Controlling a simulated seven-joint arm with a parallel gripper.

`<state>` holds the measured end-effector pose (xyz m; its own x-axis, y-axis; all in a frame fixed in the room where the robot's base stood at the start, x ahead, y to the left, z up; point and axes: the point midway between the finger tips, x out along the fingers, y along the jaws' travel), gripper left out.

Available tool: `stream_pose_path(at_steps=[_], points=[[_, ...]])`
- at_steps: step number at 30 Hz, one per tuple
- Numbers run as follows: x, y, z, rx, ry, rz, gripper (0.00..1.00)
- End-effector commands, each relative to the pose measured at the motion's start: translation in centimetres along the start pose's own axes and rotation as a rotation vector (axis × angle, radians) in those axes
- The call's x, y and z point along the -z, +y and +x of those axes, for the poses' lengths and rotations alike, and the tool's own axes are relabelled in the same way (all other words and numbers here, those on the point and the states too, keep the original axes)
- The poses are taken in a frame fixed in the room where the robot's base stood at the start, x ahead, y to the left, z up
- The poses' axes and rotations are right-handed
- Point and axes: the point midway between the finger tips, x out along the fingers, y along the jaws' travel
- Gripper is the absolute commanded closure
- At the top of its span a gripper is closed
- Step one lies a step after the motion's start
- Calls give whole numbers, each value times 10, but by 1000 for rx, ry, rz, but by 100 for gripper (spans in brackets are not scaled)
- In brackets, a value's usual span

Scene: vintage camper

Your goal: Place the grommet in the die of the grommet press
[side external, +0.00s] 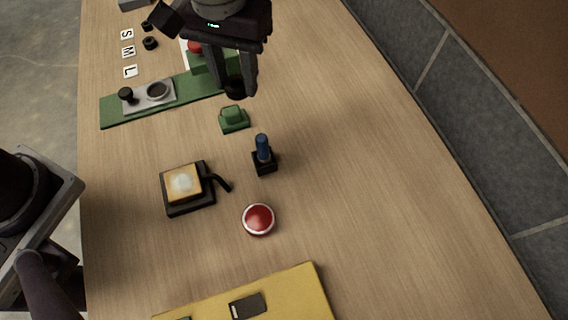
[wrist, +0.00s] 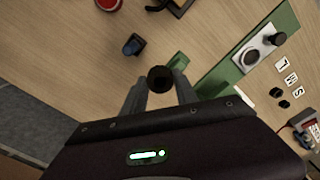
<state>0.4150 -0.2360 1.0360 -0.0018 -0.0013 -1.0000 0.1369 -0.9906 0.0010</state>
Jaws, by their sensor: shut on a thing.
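My gripper (side external: 232,91) is shut on a dark round piece (side external: 233,86), which looks like the grommet, and holds it above the table. In the wrist view the piece (wrist: 160,78) sits between the fingertips of my gripper (wrist: 160,84). A grey plate (side external: 140,103) with a black knob and a round dark recess (side external: 158,90) lies on a green strip (side external: 112,112), left of my gripper in the side view. It looks like the press die, but I cannot be sure. The plate also shows at upper right in the wrist view (wrist: 262,48). A green block with a red top (side external: 195,47) is partly hidden behind my gripper.
S, M and L cards (side external: 128,51) lie at the far left, with two black pieces (side external: 150,43) beside them. Nearer are a small green block (side external: 233,120), a blue-topped stick (side external: 263,148), a black-based device (side external: 188,208) and a red button (side external: 258,218). The table's right side is clear.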

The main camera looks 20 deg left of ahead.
Motion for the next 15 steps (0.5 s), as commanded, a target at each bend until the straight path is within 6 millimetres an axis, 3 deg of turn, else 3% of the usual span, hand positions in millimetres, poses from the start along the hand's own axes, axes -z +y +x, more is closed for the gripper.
stream_pose_path(at_steps=[1,3,6,12,15], points=[[-16,19,0,1,0,0,100],[-33,39,0,1,1,-16,100],[-53,58,1,1,1,-34,100],[-86,83,1,2,2,-56,100],[-85,82,19,5,0,-62,100]])
